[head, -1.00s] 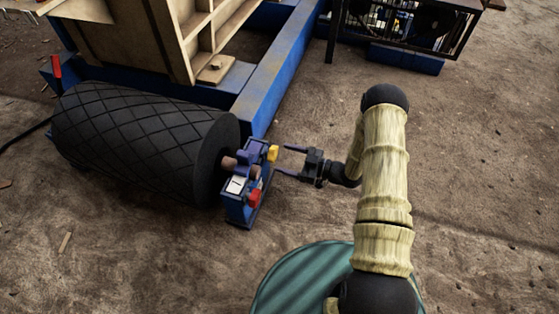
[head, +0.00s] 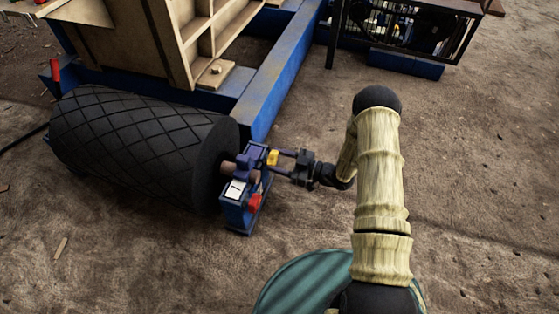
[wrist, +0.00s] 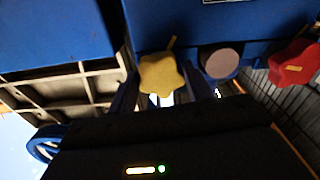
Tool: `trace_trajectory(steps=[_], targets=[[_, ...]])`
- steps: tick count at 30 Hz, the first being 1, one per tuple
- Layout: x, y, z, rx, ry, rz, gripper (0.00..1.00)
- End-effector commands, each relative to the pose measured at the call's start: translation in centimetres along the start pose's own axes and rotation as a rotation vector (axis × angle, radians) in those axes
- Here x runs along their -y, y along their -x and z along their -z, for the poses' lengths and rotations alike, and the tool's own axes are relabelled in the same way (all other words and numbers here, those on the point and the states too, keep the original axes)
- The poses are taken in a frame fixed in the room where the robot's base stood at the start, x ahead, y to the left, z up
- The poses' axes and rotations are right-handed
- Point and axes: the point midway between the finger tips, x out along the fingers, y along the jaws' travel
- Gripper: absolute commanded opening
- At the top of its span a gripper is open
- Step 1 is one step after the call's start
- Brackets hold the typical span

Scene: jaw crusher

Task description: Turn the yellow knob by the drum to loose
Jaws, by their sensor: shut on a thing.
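The yellow knob (head: 272,157) sits on the blue bearing block at the right end of the black drum (head: 140,145). In the wrist view the lobed yellow knob (wrist: 161,73) lies between the two fingers of my gripper (wrist: 160,92). A short yellow pointer sticks up above it. In the head view my gripper (head: 277,163) reaches in from the right, its fingertips at the knob, shut on it. The finger contact is partly hidden by the knob and the dark wrist body.
A red knob (head: 254,202) is on the same block (head: 240,215), and it shows right of the yellow one in the wrist view (wrist: 294,65). A round pinkish shaft end (wrist: 220,62) lies between them. A blue frame beam (head: 275,85) runs behind. Open dirt lies to the right.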

Motion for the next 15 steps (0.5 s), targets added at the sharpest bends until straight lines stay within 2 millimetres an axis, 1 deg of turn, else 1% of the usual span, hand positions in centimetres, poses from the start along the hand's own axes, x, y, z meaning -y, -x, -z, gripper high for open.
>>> trace_trajectory(steps=[8, 15], targets=[[0.06, 0.11, 0.14, 0.001, 0.068, 0.001, 0.27], [0.02, 0.14, 0.29, 0.001, 0.218, 0.001, 0.27]])
